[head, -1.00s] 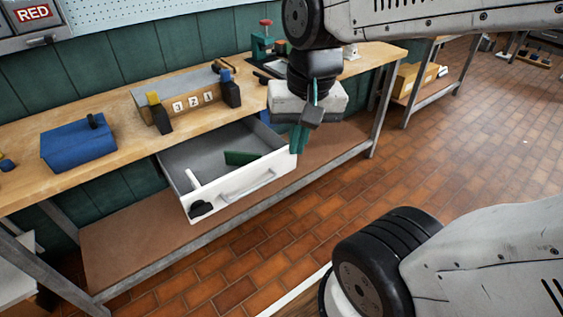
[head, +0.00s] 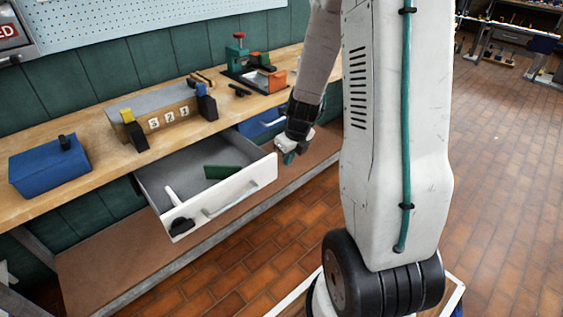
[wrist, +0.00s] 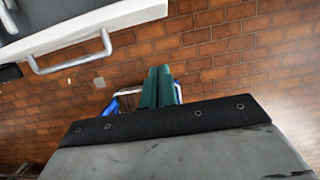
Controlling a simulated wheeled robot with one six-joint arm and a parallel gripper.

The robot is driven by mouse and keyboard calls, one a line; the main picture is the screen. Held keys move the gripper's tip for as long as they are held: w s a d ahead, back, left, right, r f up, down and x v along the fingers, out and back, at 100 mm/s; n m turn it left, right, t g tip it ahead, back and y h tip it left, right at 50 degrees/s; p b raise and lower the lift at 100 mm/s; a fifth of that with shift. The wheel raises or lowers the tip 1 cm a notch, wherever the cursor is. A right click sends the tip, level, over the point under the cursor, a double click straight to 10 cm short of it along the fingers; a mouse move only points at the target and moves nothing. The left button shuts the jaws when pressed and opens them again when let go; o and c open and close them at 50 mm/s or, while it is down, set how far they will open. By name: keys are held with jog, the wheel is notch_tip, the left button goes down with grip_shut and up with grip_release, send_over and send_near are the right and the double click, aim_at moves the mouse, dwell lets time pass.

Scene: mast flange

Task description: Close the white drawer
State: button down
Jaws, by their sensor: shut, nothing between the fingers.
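The white drawer (head: 233,192) is pulled out from under the wooden workbench in the head view. Its front faces the lower right and carries a bar handle (head: 230,198). Inside lie a green block (head: 222,172) and a white cylindrical item; a black object is at the front's left end. My gripper (head: 290,158) is to the right of the drawer front and apart from it. In the wrist view my green fingers (wrist: 160,86) are together and empty, over the floor. The drawer front and its handle (wrist: 70,60) show at the upper left there.
A blue drawer (head: 260,124) with a handle is under the bench behind my gripper. A numbered wooden box (head: 165,118), a blue box (head: 50,167) and a green-red vise-like tool (head: 240,58) stand on the bench. A brown lower shelf runs below. The brick floor is open at right.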

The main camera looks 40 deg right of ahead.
aim_at(275, 168)
jog(key=shift+w+a+f, duration=0.1)
jog(key=shift+w+f, duration=0.95)
jog(key=shift+f, duration=0.4)
jog(key=shift+w+f, duration=1)
jog(key=shift+f, duration=0.4)
jog(key=shift+w+a+f, duration=0.1)
jog(key=shift+w+f, duration=0.95)
jog(key=shift+f, duration=0.4)
jog(key=shift+w+d, duration=0.1)
